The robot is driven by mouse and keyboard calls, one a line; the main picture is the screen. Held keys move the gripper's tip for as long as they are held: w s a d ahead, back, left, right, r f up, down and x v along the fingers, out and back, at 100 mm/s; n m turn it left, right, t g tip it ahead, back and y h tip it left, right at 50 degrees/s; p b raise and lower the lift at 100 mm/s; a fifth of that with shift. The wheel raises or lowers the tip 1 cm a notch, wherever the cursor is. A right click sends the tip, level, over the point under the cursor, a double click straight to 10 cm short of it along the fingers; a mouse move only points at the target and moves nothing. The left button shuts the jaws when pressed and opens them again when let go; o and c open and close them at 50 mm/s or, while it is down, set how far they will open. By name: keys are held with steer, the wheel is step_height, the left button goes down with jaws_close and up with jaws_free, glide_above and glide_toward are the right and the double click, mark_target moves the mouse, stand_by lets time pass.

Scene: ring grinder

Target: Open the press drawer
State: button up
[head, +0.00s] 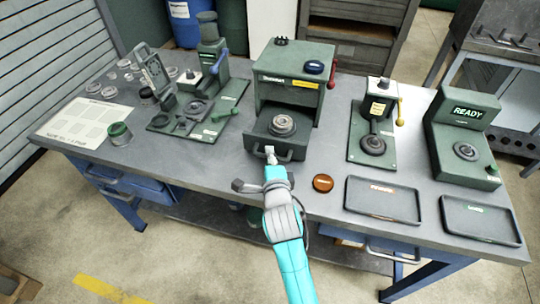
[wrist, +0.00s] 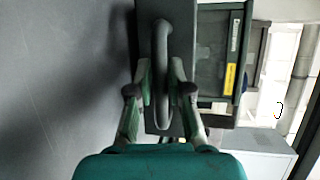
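The press (head: 295,65) is a dark green machine at the middle back of the bench, with a yellow label. Its drawer (head: 262,131) stands out from the front of the press, with a round metal ring part (head: 283,125) on it. The drawer's bar handle (head: 287,155) is on the front face. My gripper (head: 270,155) is at this handle. In the wrist view, the handle (wrist: 161,50) runs between the two fingertips of my gripper (wrist: 161,75), which close in on both its sides. The finger contact is partly hidden.
A brown disc (head: 323,183) and two dark trays (head: 384,200) (head: 480,220) lie right of the drawer. A lever press (head: 374,120) and a machine reading READY (head: 462,140) stand further right. Fixtures (head: 200,115) stand left. Bench left of the drawer front is clear.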

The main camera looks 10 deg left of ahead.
steer(key=shift+o, duration=0.8)
steer(key=v, duration=1.2)
